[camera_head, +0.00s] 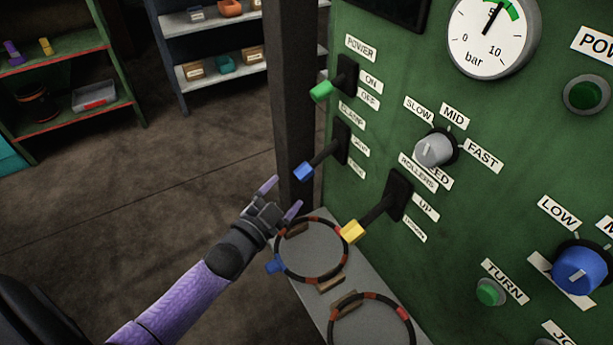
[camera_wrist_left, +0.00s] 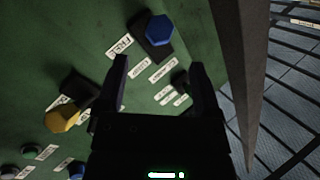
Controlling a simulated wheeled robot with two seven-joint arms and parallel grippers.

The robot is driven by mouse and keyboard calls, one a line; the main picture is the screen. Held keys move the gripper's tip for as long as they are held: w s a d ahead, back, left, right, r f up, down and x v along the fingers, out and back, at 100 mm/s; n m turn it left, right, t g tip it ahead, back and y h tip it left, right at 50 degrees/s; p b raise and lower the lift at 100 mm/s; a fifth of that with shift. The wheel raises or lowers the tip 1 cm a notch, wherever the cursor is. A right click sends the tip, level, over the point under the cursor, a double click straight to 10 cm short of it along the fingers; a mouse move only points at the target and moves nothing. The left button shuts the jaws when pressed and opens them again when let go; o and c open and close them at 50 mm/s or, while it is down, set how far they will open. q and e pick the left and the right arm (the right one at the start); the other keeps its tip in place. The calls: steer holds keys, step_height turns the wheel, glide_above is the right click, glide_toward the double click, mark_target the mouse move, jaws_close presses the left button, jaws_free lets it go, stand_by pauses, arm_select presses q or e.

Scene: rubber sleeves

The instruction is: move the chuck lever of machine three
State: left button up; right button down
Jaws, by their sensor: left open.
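A green control panel (camera_head: 400,130) has three levers in the head view. The upper lever has a green knob (camera_head: 321,92), under a label reading POWER. The middle lever has a blue knob (camera_head: 303,171); its small label is blurred, and I cannot tell whether it reads chuck. The lower lever, by the ROLLERS label, has a yellow knob (camera_head: 352,231). My left gripper (camera_head: 280,198) is open and empty, just below and left of the blue knob, apart from it. In the left wrist view the blue knob (camera_wrist_left: 160,27) lies beyond the open fingers (camera_wrist_left: 158,78), and the yellow knob (camera_wrist_left: 62,119) is left.
A grey ledge (camera_head: 315,292) with banded rings (camera_head: 311,250) lies below the levers. A dark post (camera_head: 292,90) stands behind the gripper. A grey dial (camera_head: 433,150), blue dial (camera_head: 578,270) and pressure gauge (camera_head: 491,36) are on the panel. Shelves stand at the back left.

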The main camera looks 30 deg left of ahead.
mark_target(303, 174)
arm_select(q)
steer(key=w+b, duration=0.1)
steer(key=w, duration=0.1)
steer(key=w+b, duration=0.1)
steer(key=w, duration=0.1)
steer(key=w+b, duration=0.1)
steer(key=w, duration=0.1)
steer(key=shift+w+d+f, duration=0.15)
steer(key=shift+w+f, duration=0.15)
steer(key=shift+w, duration=0.05)
steer(key=shift+w+r, duration=0.15)
steer(key=shift+w, duration=0.35)
steer(key=shift+c, duration=0.6)
jaws_close()
arm_select(e)
steer(key=f, duration=0.1)
steer(key=s+f, duration=0.1)
steer(key=f, duration=0.1)
steer(key=shift+s+f, duration=0.2)
steer(key=shift+s, duration=0.1)
